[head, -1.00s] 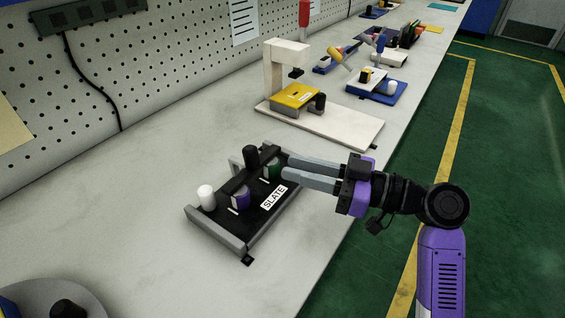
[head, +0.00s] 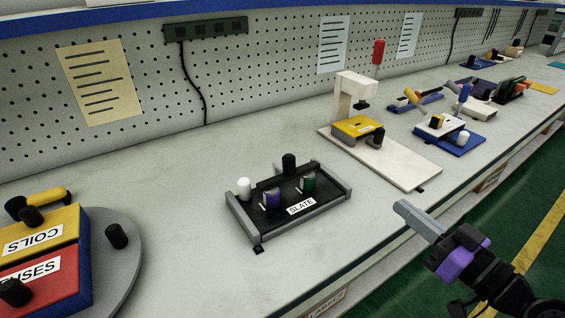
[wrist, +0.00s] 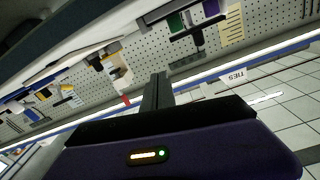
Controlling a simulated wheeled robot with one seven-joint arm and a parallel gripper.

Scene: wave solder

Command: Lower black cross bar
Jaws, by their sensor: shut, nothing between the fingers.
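The black cross bar (head: 270,182) spans the slate fixture (head: 240,222), a dark tray with grey end rails and a "SLATE" label. A black knob (head: 289,164) stands up at its middle. A purple piece (head: 271,198) and a green piece (head: 307,183) sit at the bar's front side, and a white knob (head: 244,187) is at the left end. I cannot tell how high the bar sits above the tray. My gripper (head: 418,219) is shut and empty, right of the fixture and apart from it, by the bench's front edge. Its fingers (wrist: 155,90) also show in the wrist view.
A cream press stand (head: 395,165) with a yellow block is behind and right of the fixture. A round grey turntable (head: 125,255) with "COILS" and "FUSES" blocks is at left. More small fixtures line the bench farther right. Bare bench lies around the slate fixture.

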